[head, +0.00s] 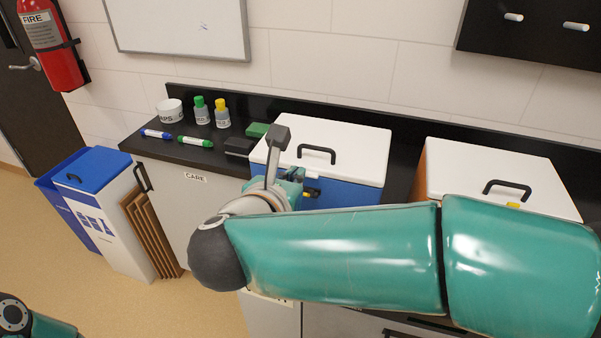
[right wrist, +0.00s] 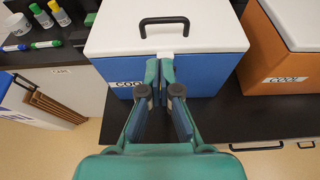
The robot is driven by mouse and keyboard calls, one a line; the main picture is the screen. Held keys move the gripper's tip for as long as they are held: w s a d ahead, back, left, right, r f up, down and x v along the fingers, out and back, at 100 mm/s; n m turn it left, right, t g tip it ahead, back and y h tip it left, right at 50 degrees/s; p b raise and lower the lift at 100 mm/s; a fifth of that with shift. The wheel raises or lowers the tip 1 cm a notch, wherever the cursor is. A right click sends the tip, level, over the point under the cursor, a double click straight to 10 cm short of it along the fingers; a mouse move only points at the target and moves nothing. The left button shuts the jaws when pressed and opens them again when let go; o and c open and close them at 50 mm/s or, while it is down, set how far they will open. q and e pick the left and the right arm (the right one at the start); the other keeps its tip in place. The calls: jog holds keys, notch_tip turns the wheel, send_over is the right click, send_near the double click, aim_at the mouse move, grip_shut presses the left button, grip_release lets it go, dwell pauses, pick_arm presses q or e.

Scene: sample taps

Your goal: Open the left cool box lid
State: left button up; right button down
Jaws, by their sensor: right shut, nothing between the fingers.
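The left cool box (head: 345,194) is blue with a white lid (head: 350,135) and stands on the black counter. The lid lies flat and shut, with a black handle (head: 317,152) on top. In the right wrist view the lid (right wrist: 205,30) and the blue front (right wrist: 205,72) show straight ahead. My right gripper (right wrist: 166,64) is shut and empty, its fingertips at the box's front just below the lid edge. Whether they touch it I cannot tell. In the head view my right forearm hides part of the box front. My left gripper is out of view.
An orange cool box (head: 450,172) with a white lid stands to the right. A bin (head: 105,200) and brown panels (head: 150,235) are on the floor at left.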

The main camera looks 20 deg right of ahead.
aim_at(313, 163)
jog(key=x, duration=0.2)
jog(key=p+x, duration=0.1)
jog(key=x, duration=0.2)
jog(key=d+p+x, duration=0.1)
jog(key=x, duration=0.2)
jog(key=shift+s+r, duration=0.15)
jog(key=shift+s, duration=0.1)
jog(key=shift+w+d+f, duration=0.25)
jog(key=shift+w+d, duration=0.05)
jog(key=shift+w, duration=0.2)
